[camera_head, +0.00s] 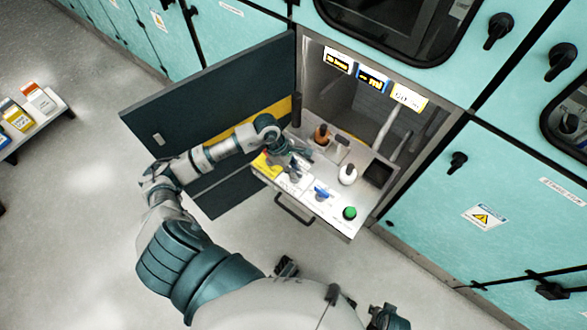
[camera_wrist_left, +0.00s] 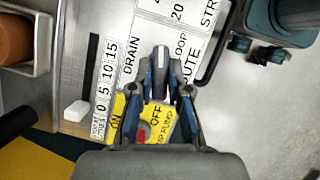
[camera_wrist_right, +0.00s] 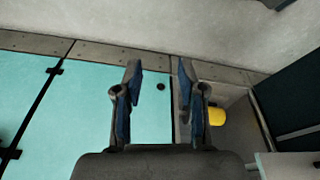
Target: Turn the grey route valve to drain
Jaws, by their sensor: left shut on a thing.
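The grey route valve (camera_wrist_left: 160,58) shows in the left wrist view as a narrow grey handle on the white label plate (camera_wrist_left: 150,30). The word DRAIN is printed to its left, LOOP and ROUTE to its right. The handle lies lengthwise between the fingertips of my left gripper (camera_wrist_left: 160,82), which is shut on it. In the head view my left gripper (camera_head: 296,166) reaches over the drawer panel and hides most of the valve. My right gripper (camera_wrist_right: 158,75) is open and empty, with its fingers apart, away from the panel.
A yellow ON/OFF pump plate (camera_wrist_left: 168,130) and a white slider (camera_wrist_left: 76,111) lie close to my left gripper. An open dark door (camera_head: 215,90) stands left.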

